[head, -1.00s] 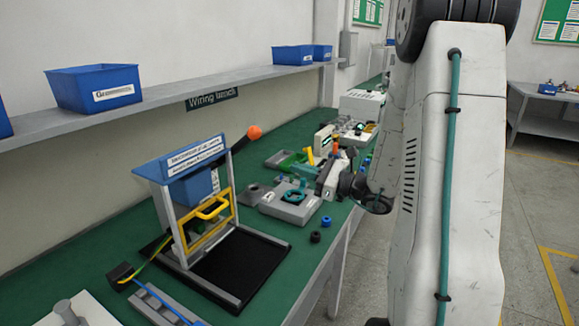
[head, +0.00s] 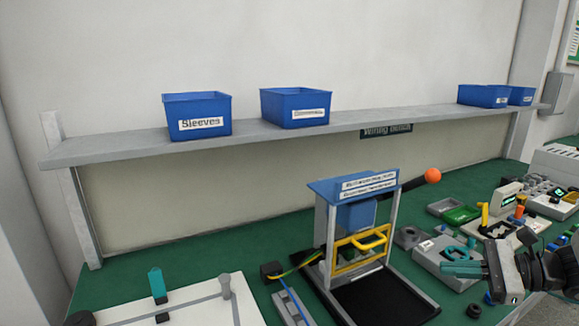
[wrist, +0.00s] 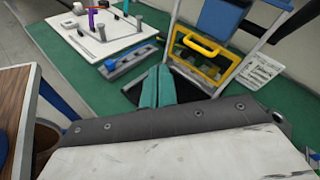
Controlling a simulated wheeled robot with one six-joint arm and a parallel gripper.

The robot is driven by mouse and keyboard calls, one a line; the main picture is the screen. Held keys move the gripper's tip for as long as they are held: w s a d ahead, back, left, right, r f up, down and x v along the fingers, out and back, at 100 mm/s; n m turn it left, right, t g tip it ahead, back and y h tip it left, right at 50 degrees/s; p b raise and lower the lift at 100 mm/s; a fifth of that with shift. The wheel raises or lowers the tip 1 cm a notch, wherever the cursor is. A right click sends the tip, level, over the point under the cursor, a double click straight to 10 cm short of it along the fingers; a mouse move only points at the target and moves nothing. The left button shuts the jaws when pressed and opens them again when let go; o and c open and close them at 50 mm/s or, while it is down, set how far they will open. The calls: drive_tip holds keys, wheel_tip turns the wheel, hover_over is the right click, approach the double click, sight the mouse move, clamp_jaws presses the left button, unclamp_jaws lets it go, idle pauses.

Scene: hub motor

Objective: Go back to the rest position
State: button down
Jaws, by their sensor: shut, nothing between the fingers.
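My gripper (head: 462,269) is at the right of the head view, over the green bench near a grey fixture (head: 438,262). Its teal fingers also show in the wrist view (wrist: 157,88), pressed together with nothing between them. In the wrist view the fingers point toward the black base of the press-like stand (wrist: 210,60). That stand, with a yellow handle and a blue top, also shows in the head view (head: 353,187). No rest-position marker shows in either view.
A shelf (head: 240,139) with several blue bins runs along the wall. A white board with pegs (head: 180,303) lies at the bench's left. Small parts and devices crowd the bench's right. The wrist view shows a wooden-topped table (wrist: 12,105) at the left.

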drive_tip(key=s+a+n+g+h, duration=0.6)
drive_tip(key=s+n+g, duration=0.2)
drive_tip(key=s+n, duration=0.4)
drive_tip(key=s+r+n+t+h, duration=0.2)
drive_tip(key=s+r+n+h, duration=0.5)
drive_tip(key=shift+a+r+t, duration=0.15)
drive_tip(key=shift+a+t, duration=0.15)
drive_tip(key=shift+a, duration=0.15)
